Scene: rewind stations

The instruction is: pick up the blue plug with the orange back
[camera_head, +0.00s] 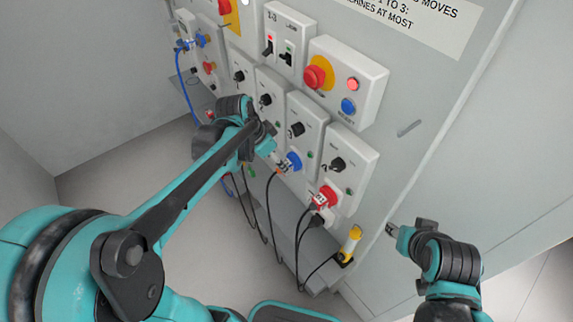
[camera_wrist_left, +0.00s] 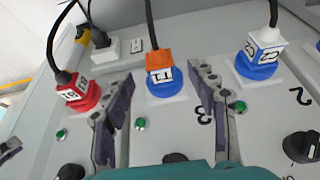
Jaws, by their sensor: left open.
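The blue plug with the orange back (camera_wrist_left: 158,78) sits in a socket on the panel, its black cable running from the orange back. In the head view the blue plug (camera_head: 293,161) shows just right of my left gripper (camera_head: 268,147). My left gripper (camera_wrist_left: 161,74) is open in the left wrist view. Its two fingers stand either side of the orange-backed plug, with a gap on each side; I see no contact. My right gripper (camera_head: 391,230) is off to the right, apart from the panel's plugs; its jaw opening is unclear.
A red plug (camera_wrist_left: 80,92) sits left of the fingers and a white-backed blue plug (camera_wrist_left: 259,58) right. Black cables (camera_head: 268,215) hang below the sockets. Rotary-knob boxes (camera_head: 338,163) and an emergency-stop box (camera_head: 352,83) stick out from the wall. A yellow-handled item (camera_head: 351,242) stands low right.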

